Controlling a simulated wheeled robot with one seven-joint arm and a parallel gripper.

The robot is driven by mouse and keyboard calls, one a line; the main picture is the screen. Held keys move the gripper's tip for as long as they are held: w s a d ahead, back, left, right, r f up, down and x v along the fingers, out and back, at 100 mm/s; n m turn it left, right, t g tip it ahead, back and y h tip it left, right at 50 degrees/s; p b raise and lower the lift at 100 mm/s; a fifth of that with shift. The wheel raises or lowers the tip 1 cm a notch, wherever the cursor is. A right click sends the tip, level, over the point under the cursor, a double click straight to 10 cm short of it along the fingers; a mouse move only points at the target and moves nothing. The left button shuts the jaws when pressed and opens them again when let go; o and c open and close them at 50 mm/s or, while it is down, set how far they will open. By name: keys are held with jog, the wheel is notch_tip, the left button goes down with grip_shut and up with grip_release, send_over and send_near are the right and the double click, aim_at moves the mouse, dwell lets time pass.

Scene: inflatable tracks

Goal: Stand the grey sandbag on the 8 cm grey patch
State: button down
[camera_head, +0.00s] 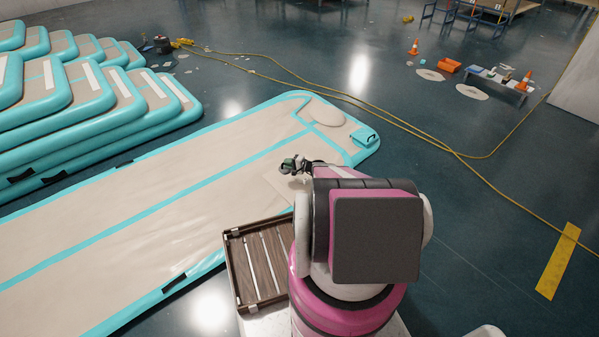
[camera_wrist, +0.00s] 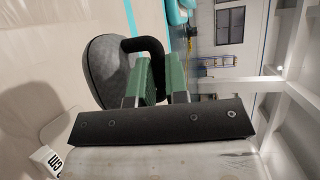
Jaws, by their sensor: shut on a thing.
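The grey sandbag (camera_wrist: 104,72) shows in the wrist view as a dark grey rounded bag with a black loop handle (camera_wrist: 150,45). My gripper (camera_wrist: 163,82), with green finger pads, is shut on the handle. In the head view my gripper (camera_head: 293,165) is over the near part of the long beige inflatable track (camera_head: 150,220), and my arm hides much of what lies there. The bag is hard to make out in that view. I cannot pick out the 8 cm grey patch. A white label with "cm" (camera_wrist: 47,160) shows at the wrist view's lower left.
A dark wooden slatted tray (camera_head: 232,275) sits left of my base. A beige round piece (camera_head: 326,112) and a teal item (camera_head: 365,136) lie at the track's far end. Stacked tracks (camera_head: 60,100) stand at left. Yellow hoses (camera_head: 400,125) cross the floor.

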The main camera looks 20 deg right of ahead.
jog(key=shift+w+d+f, duration=0.35)
jog(key=shift+d+f, duration=1.15)
jog(key=shift+f, duration=0.1)
jog(key=shift+w+d+f, duration=0.3)
jog(key=shift+d+f, duration=1.25)
jog(key=shift+w+d+f, duration=0.35)
jog(key=shift+d+f, duration=1.15)
jog(key=shift+f, duration=0.1)
jog(key=shift+f, duration=0.15)
jog(key=c, duration=1.1)
grip_release()
